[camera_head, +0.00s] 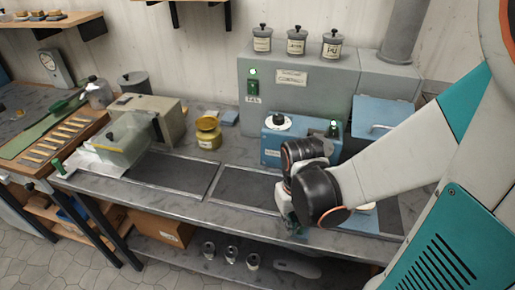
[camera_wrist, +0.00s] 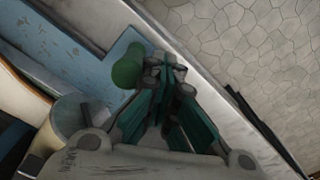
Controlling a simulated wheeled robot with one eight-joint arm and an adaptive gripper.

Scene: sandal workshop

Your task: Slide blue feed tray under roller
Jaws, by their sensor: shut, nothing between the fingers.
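In the wrist view, the blue feed tray (camera_wrist: 88,58) is a worn, flat blue strip, with a green knob (camera_wrist: 128,70) at its edge. My gripper (camera_wrist: 167,75) is shut and empty, with its teal fingers beside the knob on its right. I cannot tell whether they touch. In the head view my gripper (camera_head: 297,222) is low over the bench's front edge, and my arm hides most of the tray. A blue machine (camera_head: 290,140) with a white dial stands behind my gripper. I cannot make out the roller clearly.
A beige machine (camera_head: 130,135) and a yellow tin (camera_head: 208,133) stand further left. A grey control cabinet (camera_head: 300,92) stands behind. The lower shelf holds a cardboard box (camera_head: 160,224) and several small containers.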

